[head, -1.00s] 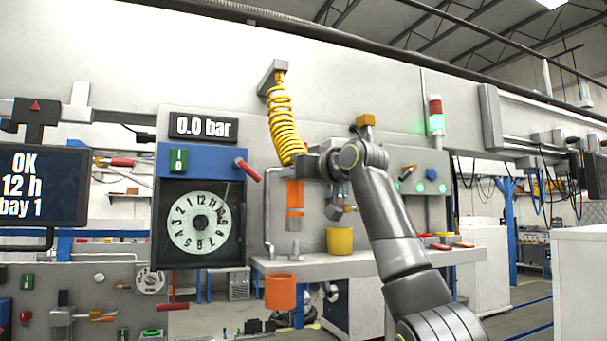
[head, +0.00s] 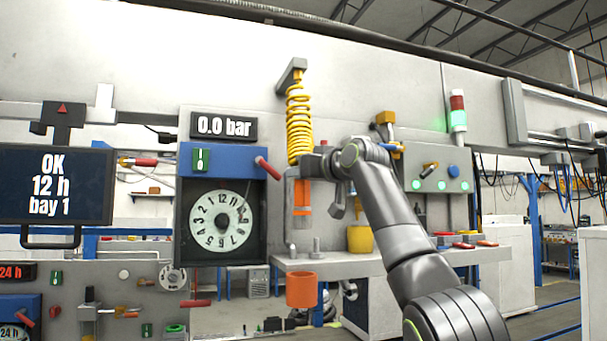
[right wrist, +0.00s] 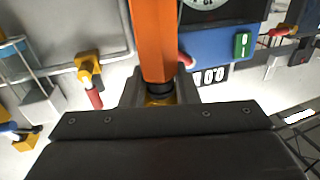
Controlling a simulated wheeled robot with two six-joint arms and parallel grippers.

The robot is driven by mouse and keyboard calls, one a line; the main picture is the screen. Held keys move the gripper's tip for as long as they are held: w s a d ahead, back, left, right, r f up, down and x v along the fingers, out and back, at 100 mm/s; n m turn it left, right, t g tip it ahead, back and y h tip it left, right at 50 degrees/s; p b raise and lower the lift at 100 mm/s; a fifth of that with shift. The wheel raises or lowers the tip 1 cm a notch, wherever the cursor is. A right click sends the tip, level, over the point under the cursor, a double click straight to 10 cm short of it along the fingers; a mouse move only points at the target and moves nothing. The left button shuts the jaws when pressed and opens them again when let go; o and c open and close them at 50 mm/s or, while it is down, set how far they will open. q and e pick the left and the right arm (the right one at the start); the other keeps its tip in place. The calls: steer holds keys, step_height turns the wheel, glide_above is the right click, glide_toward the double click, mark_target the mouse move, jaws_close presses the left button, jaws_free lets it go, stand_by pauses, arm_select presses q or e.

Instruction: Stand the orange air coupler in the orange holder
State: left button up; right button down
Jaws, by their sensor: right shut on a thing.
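The orange air coupler (head: 302,192) hangs upright, with a grey lower end, below the yellow coiled hose (head: 299,125). My right gripper (head: 308,167) is shut on its upper part, near the end of the hose. In the right wrist view the orange body (right wrist: 152,40) extends away from my right gripper (right wrist: 158,92). The orange holder (head: 301,291) is a cup-like ring below the coupler. In the head view the coupler is roughly in line above it, with a clear gap between them. Depth between them is hard to tell. My left gripper is not in view.
A grey bench (head: 335,267) lies behind the holder, with a yellow cup (head: 360,239) to its right. The dial unit (head: 222,220) with a red lever (head: 267,168) is close on the left. A hose bracket (head: 290,75) projects above.

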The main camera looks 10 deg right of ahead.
steer(key=shift+f, duration=0.1)
step_height(320, 180, down, 14)
steer(key=b, duration=1.2)
steer(key=shift+f, duration=0.2)
stand_by(0.6)
steer(key=shift+w, duration=0.1)
steer(key=c, duration=1)
jaws_free()
steer(key=shift+c, duration=0.2)
steer(key=shift+f, duration=0.1)
steer(key=b+v, duration=0.9)
steer(key=v, duration=0.8)
steer(key=shift+s+b, duration=0.3)
